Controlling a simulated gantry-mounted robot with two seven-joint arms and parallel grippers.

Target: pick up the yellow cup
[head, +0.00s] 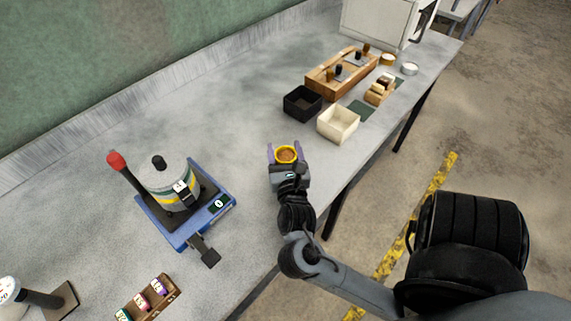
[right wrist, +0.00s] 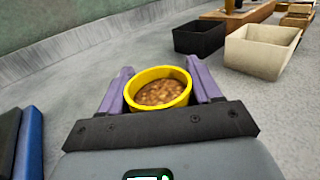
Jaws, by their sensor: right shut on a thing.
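The yellow cup (head: 286,150) is between the fingers of my right gripper (head: 286,154) in the head view, near the middle of the grey table. In the right wrist view the cup (right wrist: 185,74) shows its yellow rim and is filled with brown grain. The purple fingers of my right gripper (right wrist: 160,90) are shut on it, one on each side. The cup looks upright. I cannot tell whether its base touches the table. My left gripper is not in view.
A black box (head: 303,103) and a cream box (head: 338,123) stand beyond the cup, by a wooden rack (head: 341,73). A blue-based device with a grey pot (head: 172,190) stands to the left. A small wooden rack (head: 150,300) is near the front. The table's right edge is close.

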